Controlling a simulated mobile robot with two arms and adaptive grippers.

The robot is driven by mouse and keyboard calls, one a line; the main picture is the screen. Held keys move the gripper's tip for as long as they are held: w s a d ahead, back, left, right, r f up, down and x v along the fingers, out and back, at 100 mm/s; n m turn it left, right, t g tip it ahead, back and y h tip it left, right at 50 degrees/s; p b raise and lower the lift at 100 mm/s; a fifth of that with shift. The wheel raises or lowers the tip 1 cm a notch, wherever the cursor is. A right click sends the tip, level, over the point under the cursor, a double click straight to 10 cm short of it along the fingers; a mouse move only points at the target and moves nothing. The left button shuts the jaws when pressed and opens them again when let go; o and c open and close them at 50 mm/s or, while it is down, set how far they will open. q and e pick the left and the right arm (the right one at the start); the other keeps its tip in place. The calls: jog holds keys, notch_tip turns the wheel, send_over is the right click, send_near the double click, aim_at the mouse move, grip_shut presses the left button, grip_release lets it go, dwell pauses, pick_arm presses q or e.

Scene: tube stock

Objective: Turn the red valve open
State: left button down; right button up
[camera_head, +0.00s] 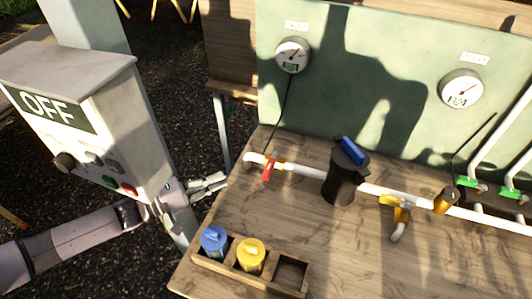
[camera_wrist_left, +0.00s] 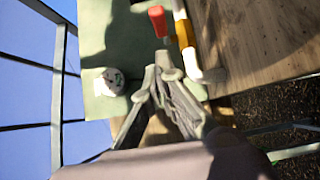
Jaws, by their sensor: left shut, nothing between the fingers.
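The red valve (camera_head: 269,168) sits near the left end of the white pipe (camera_head: 302,167), on a yellow fitting. Its handle appears to stand across the pipe. In the left wrist view the red handle (camera_wrist_left: 157,20) shows at the top, just beyond my fingertips. My left gripper (camera_head: 222,180) is shut and empty, off the table's left edge and to the left of the valve, apart from it. It also shows in the left wrist view (camera_wrist_left: 162,72). My right gripper is not in view.
A grey control box (camera_head: 100,120) reading OFF stands close above my left arm. A wooden holder (camera_head: 240,280) with blue and yellow cartridges is at the table's front left. A black filter housing (camera_head: 343,178) and a yellow valve (camera_head: 397,207) are farther right. Two gauges hang on the green panel.

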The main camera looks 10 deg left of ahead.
aim_at(271, 164)
pick_arm(q)
jog(key=p+x, duration=0.2)
jog(key=x, duration=0.8)
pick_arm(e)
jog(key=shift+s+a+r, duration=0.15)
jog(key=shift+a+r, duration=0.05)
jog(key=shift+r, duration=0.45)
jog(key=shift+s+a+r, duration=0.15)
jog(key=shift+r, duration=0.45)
pick_arm(q)
jog(key=shift+w+p, duration=0.1)
jog(key=shift+p, duration=0.2)
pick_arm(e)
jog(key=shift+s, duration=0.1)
pick_arm(q)
jog(key=shift+s+d+r+n+t+y+p, duration=0.1)
jog(key=shift+s+d+n+t+y+p, duration=0.2)
jog(key=shift+t+y+p, duration=0.15)
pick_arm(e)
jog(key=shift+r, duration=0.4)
